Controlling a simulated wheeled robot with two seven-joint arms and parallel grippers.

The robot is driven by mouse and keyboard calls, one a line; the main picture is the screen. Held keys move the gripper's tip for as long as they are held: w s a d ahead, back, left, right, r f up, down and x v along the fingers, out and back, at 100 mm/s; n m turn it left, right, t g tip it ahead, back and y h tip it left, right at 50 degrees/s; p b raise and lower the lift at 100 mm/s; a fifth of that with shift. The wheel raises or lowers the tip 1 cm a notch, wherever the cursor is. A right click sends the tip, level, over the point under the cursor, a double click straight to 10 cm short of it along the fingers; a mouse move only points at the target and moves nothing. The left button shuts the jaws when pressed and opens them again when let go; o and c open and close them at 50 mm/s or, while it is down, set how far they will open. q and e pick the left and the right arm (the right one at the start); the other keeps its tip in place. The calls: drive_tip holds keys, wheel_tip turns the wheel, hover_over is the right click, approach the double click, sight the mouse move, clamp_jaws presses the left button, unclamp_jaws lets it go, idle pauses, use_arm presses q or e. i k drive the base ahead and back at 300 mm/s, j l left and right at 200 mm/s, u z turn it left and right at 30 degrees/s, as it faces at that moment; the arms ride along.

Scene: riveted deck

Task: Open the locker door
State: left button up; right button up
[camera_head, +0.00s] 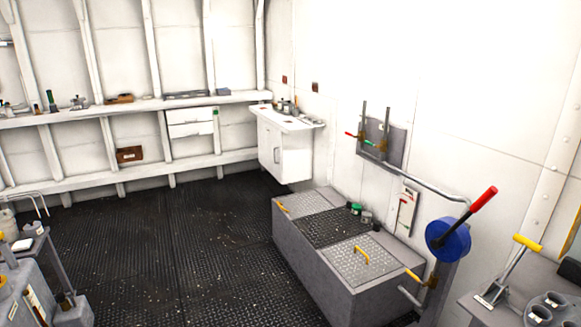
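A white locker (296,150) hangs on the wall in the far corner, under a small white top. Its front door (268,148) faces left and looks closed. A dark upright handle (277,156) is on the door, near its right edge. The inside of the locker is hidden. Neither of my grippers is in view, and the locker is well ahead of me across the deck.
A long grey chest (340,285) with yellow handles stands along the right wall. A blue wheel (448,240) with a red-handled lever is beside it. Grey equipment fills both lower corners. Dark deck (180,250) is open in the middle, up to the locker.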

sight(270, 137)
drive_tip(key=i+j+u, duration=0.1)
drive_tip(key=i+u, duration=0.15)
drive_tip(key=i, duration=0.35)
drive_tip(key=i+u, duration=0.2)
drive_tip(key=i, duration=0.4)
drive_tip(key=i+l+u, duration=0.1)
drive_tip(key=i+u, duration=0.15)
drive_tip(key=i, duration=0.35)
drive_tip(key=i+l+u, duration=0.2)
drive_tip(key=i, duration=1.7)
drive_tip(key=i+j+z, duration=0.1)
drive_tip(key=i, duration=1.2)
drive_tip(key=i+l+z, duration=0.2)
drive_tip(key=i, duration=0.2)
drive_tip(key=i+l+z, duration=0.2)
drive_tip(key=i, duration=0.25)
drive_tip(key=i+z, duration=0.2)
drive_tip(key=i, duration=0.25)
